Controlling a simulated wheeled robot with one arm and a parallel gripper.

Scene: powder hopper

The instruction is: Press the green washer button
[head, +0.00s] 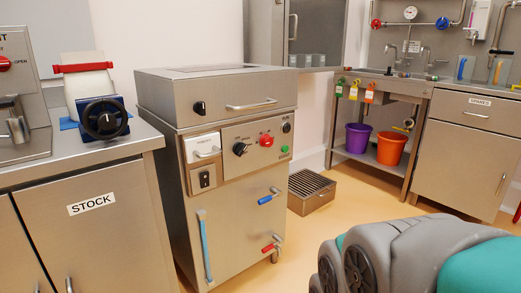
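A small round green button (285,149) sits at the lower right of the control panel on the front of a steel machine (232,239) in the middle of the head view. A red knob (266,140) is to its left, and a small black knob (286,127) is above it. A larger black knob (240,149) is further left on the same panel. The label by the button is too small to read. Grey and teal parts of my own body show at the lower right, apart from the machine in the picture. My gripper is not in view.
A blue-handled valve (270,196) and a red-handled tap (272,245) stick out from the machine's lower front. A grated floor box (311,193) is right of the machine. Open floor (300,245) lies in front.

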